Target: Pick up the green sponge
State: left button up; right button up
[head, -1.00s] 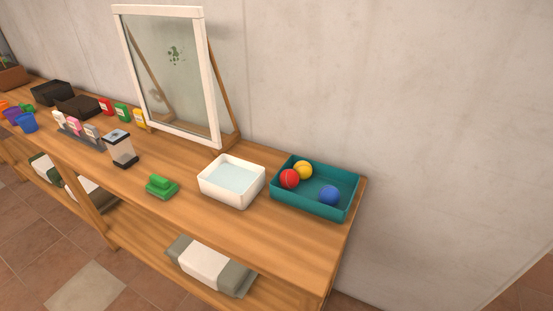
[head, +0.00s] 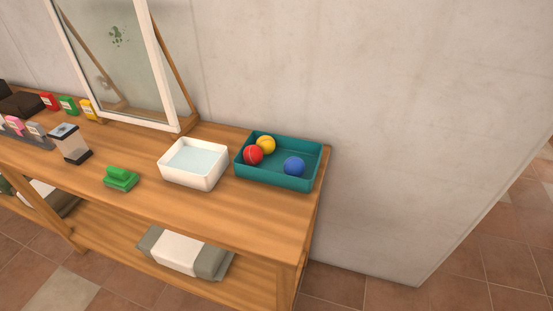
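The green sponge (head: 120,179) lies on the wooden table top near its front edge, left of the white basin. It looks like a green block with a raised, rounded part on top. Nothing covers it. Neither of my grippers shows in the head view.
A white basin (head: 165,175) with pale liquid and a teal tray (head: 285,181) with red, yellow and blue balls stand right of the sponge. A framed pane (head: 157,60) stands behind. A folded bundle (head: 176,251) lies on the lower shelf.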

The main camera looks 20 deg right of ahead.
aim_at(123, 180)
jog(key=k, duration=0.4)
jog(key=u, duration=1.4)
jog(key=i, duration=0.95)
jog(key=u, duration=0.05)
